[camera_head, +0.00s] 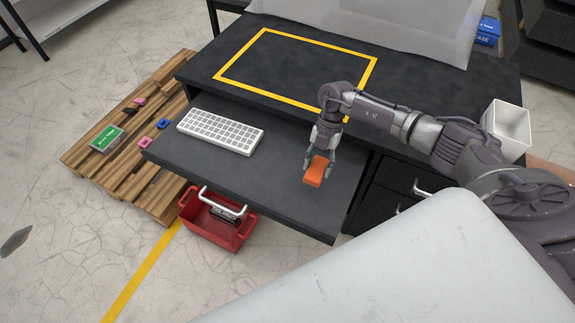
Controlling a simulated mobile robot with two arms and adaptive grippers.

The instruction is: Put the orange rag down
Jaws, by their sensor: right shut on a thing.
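The orange rag (315,172) shows as a small folded orange block over the right part of the dark pull-out shelf (285,190). My right gripper (319,168) points down with its fingers on both sides of the rag and is shut on it. The rag is at or just above the shelf surface; I cannot tell whether it touches. My left gripper is not in view.
A white keyboard (220,131) lies left on the shelf. A yellow-outlined area (270,70) marks the desk top behind. A red basket (215,230) stands on the floor below. A wooden pallet (90,160) is at left, a white bin (508,125) at right.

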